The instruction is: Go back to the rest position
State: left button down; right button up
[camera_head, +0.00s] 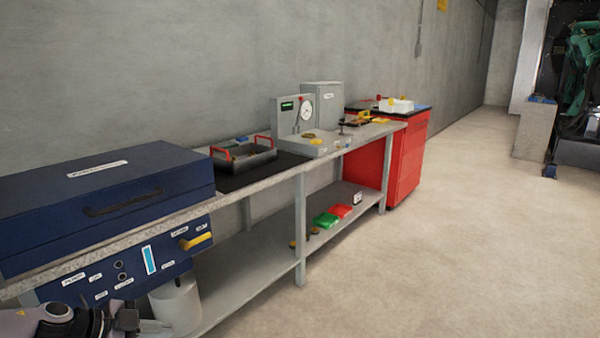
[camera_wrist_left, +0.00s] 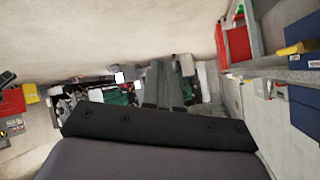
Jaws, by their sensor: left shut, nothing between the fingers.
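My left gripper (camera_head: 126,319) shows at the bottom left corner of the head view, below the blue panel on the bench front. It is shut and empty, and is partly cut off by the lower edge. In the left wrist view a broad black part of my left gripper (camera_wrist_left: 158,128) fills the lower middle, with the room behind it tilted. My right gripper is in neither view.
A grey workbench (camera_head: 240,281) runs along the wall, with a blue case (camera_head: 110,195), a black tray with red handles (camera_head: 243,158) and a gauge stand (camera_head: 293,117) on top. A red cabinet (camera_head: 408,165) stands beyond. The floor to the right is clear; green machinery (camera_head: 578,80) stands far right.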

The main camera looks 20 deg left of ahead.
pick_arm(q)
jog(key=s+d+f+n+y, duration=0.1)
jog(key=s+d+f+n, duration=0.25)
jog(key=d, duration=0.45)
jog(key=s+d+f+n+y, duration=0.1)
jog(key=s+d+f+n, duration=0.3)
jog(key=d, duration=0.5)
jog(key=s+d+f+n+y, duration=0.1)
jog(key=s+d+f+n, duration=0.1)
jog(key=s+d+f, duration=0.45)
notch_tip(320, 180, up, 13)
jog(key=t+p, duration=0.1)
jog(key=p, duration=1.2)
jog(key=shift+w+f+m+y+p, duration=0.2)
jog(key=shift+w+m+y+p, duration=0.1)
jog(key=shift+m+y+p, duration=0.1)
